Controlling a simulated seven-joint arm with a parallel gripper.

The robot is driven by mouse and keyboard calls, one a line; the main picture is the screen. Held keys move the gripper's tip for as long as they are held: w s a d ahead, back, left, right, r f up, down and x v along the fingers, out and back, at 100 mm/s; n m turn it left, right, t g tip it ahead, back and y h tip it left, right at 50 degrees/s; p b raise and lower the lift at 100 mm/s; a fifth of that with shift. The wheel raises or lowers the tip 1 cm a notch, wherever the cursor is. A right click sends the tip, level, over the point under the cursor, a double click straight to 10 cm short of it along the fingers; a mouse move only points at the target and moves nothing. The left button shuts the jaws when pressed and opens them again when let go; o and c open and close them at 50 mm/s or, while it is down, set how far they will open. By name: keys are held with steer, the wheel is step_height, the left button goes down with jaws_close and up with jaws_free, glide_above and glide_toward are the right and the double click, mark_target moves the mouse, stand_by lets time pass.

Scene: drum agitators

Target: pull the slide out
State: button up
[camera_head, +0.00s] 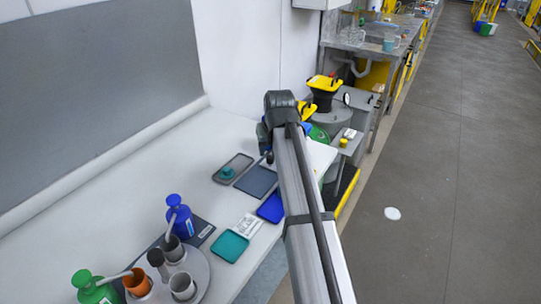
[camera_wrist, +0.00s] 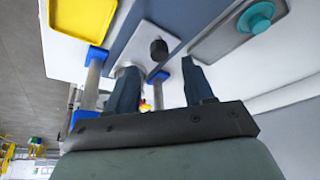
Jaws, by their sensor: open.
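My gripper (camera_wrist: 157,75) is open, its two dark fingers apart and nothing clearly held between them. In the wrist view, a black knob (camera_wrist: 158,48) shows just beyond the fingertips, between them. Near it are a pale metal cylinder (camera_wrist: 131,66) partly behind the left finger, and a metal rod (camera_wrist: 92,78) with blue end blocks (camera_wrist: 97,53). Another blue block (camera_wrist: 160,76) shows between the fingers. These look like parts of one fixture, but I cannot tell which part is the slide. In the head view my arm hides most of the fixture and the gripper.
A grey tray (camera_head: 241,161) with a teal round piece (camera_head: 227,173), a blue-grey panel (camera_head: 256,182), a blue tray (camera_head: 271,208) and a teal tray (camera_head: 230,247) lie on the white table. Bottles and cups stand front left. A yellow tray (camera_wrist: 80,15) shows in the wrist view.

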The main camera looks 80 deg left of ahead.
mark_target(270, 158)
steer(key=shift+x, duration=2.45)
jaws_close()
